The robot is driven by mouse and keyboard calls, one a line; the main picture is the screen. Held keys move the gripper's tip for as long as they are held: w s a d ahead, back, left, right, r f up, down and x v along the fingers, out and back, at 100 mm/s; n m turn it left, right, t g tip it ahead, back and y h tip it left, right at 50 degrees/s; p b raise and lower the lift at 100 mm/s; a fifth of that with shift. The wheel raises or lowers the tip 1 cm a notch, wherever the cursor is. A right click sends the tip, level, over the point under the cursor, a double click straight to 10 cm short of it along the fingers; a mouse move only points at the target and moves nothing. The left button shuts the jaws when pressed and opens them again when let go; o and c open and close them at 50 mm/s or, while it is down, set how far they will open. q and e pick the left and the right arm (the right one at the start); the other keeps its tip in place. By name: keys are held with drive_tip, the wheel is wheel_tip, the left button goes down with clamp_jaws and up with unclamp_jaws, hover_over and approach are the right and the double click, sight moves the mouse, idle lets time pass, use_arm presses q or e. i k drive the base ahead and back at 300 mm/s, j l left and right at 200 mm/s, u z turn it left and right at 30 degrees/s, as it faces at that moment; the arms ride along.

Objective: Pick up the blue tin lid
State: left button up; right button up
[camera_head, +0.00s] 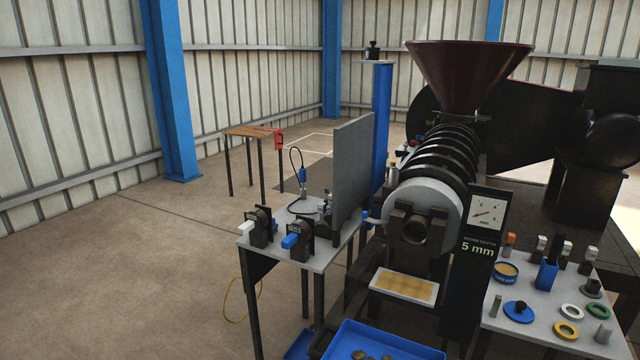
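The blue tin lid (519,312) is a round blue disc with a small dark knob on top. It lies flat on the grey side table (494,322) at the right. A blue tin (507,275) with a pale label stands behind it, and its tan contents show at the top. Neither of my grippers is in view, so nothing touches the lid here.
Around the lid are a small grey cylinder (496,305), a yellow ring (566,331), a white-green ring (572,312) and a blue holder (546,274). The gauge post (483,240) stands left of the table. A blue tray (375,338) is at front.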

sight(519, 311)
drive_tip(key=z, duration=1.25)
